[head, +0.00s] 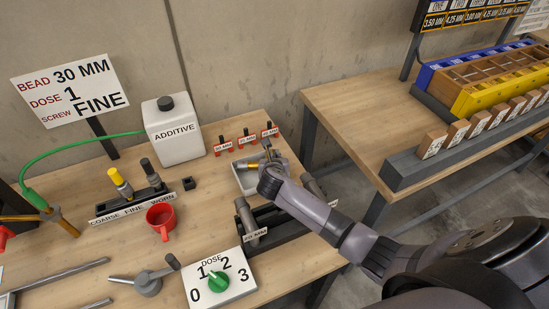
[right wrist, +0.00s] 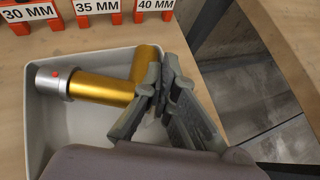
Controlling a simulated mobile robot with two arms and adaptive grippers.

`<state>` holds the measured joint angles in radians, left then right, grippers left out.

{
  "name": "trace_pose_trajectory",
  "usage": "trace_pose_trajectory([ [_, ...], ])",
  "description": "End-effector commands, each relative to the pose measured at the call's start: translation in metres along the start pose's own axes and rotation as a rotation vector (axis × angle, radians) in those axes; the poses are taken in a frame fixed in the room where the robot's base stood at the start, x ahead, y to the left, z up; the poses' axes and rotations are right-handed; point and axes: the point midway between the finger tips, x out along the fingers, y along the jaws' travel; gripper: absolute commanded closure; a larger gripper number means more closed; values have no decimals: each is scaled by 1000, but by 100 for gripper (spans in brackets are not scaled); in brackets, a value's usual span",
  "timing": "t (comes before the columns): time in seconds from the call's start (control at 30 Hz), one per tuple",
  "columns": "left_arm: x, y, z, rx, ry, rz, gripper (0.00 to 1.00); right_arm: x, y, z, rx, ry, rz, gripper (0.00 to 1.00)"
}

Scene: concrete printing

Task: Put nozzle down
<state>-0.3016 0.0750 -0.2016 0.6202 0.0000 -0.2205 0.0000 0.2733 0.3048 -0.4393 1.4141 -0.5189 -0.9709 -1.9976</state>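The nozzle (right wrist: 98,88) is a gold tube with a silver collar and a second gold stretch set at an angle. It lies in or just over a light grey tray (right wrist: 40,130); I cannot tell whether it touches the bottom. In the head view the nozzle (head: 251,166) shows small above the tray (head: 237,171). My right gripper (right wrist: 163,78) is at the tray's right side, fingertips close together against the nozzle's right end. Whether they grip it is hidden. My left gripper is not in view.
Red stands (head: 247,137) marked 30, 35 and 40 MM are behind the tray. The white additive jug (head: 174,130) stands at back left. A second table (head: 345,100) is at right.

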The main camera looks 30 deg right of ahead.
Motion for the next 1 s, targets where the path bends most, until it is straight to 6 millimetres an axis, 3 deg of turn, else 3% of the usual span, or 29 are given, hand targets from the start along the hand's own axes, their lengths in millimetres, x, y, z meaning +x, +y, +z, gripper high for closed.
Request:
trace_pose_trajectory([
  [0.3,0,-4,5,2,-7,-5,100,1,0,-1,0,-2,0,99],
  [0.67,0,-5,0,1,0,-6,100,1,0,0,0,-1,0,75],
  [1.0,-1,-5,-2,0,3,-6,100,0,-1,2,1,-1,-1,75],
])
